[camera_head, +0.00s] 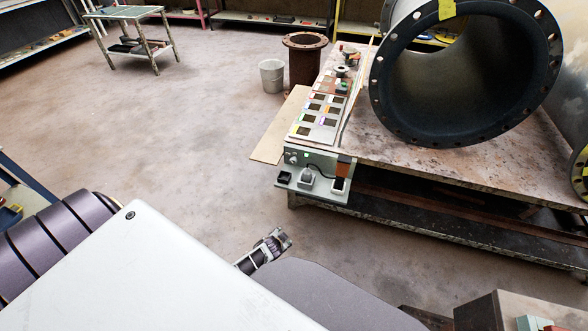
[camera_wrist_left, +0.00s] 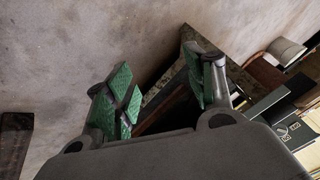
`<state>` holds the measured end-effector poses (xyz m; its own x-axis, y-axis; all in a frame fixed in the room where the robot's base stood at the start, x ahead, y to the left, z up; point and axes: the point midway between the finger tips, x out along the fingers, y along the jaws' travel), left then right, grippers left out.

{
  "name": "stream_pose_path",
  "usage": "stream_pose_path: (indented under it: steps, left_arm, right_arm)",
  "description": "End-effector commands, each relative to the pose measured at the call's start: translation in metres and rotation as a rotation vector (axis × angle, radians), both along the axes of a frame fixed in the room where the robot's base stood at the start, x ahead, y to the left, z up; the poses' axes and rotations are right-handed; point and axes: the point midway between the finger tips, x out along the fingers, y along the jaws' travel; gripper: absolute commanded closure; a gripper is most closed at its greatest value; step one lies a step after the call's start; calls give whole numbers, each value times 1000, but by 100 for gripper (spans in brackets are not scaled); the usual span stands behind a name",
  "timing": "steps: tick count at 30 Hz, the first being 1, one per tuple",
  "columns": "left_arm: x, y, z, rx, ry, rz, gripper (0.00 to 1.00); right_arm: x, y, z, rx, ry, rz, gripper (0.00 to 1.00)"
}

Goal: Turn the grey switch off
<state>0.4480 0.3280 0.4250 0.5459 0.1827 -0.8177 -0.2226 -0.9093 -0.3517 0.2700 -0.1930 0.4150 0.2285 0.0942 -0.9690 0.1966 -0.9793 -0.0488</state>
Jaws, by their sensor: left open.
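A grey control box (camera_head: 318,166) is fixed at the near left corner of the workbench in the head view. Its upright face carries a small lit green lamp, and its lower ledge carries a grey switch (camera_head: 306,178) between a black part and a white-and-dark part. The switch's position is too small to tell. My left gripper (camera_head: 276,243) is below and left of the box, apart from it. In the left wrist view the left gripper (camera_wrist_left: 157,62) is open and empty, its green finger pads spread. Parts at that view's right edge are hard to identify. My right gripper is not seen.
The workbench (camera_head: 400,165) bears a large flanged pipe (camera_head: 465,75) and a row of colored sample tiles (camera_head: 320,115). A rusty pipe (camera_head: 305,62) and a grey bucket (camera_head: 271,76) stand behind.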

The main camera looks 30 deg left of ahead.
Motion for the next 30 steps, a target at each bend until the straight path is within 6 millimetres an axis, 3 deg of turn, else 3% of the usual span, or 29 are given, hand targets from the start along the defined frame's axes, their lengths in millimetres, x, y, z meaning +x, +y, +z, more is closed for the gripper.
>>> stream_pose_path:
  steps: [15, 30]
  left_arm:
    - [77, 20, 30, 85, -150, 9, 46]
    - [134, 40, 75, 169, -299, 34, 46]
  right_arm:
    - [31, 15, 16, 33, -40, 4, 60]
    - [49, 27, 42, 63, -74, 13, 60]
